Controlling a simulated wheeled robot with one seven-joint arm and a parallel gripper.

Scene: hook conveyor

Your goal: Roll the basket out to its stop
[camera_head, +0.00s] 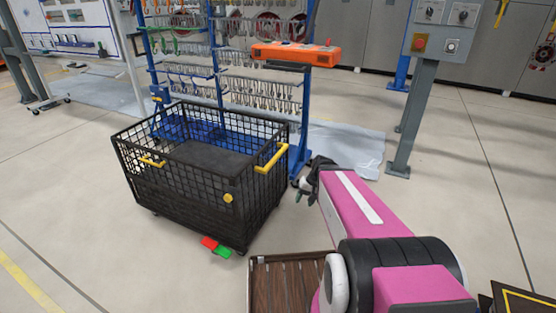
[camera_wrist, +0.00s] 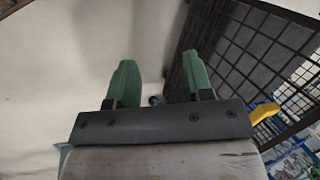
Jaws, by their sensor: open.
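The basket (camera_head: 200,175) is a black wire-mesh cart on castors, standing upright on the floor left of centre in the head view. My gripper (camera_head: 305,192) is just right of the basket, apart from the yellow end handle. In the wrist view my gripper's green fingers (camera_wrist: 160,82) are open with nothing between them. The basket's mesh (camera_wrist: 262,60) and a yellow handle (camera_wrist: 264,112) show at the right there.
A red and green pedal (camera_head: 216,247) sits at the basket's near bottom corner. A blue rack (camera_head: 218,60) of hooks stands behind the basket. A grey control post (camera_head: 416,115) stands at the right. A slatted wooden crate (camera_head: 285,262) is in front. Floor left of the basket is clear.

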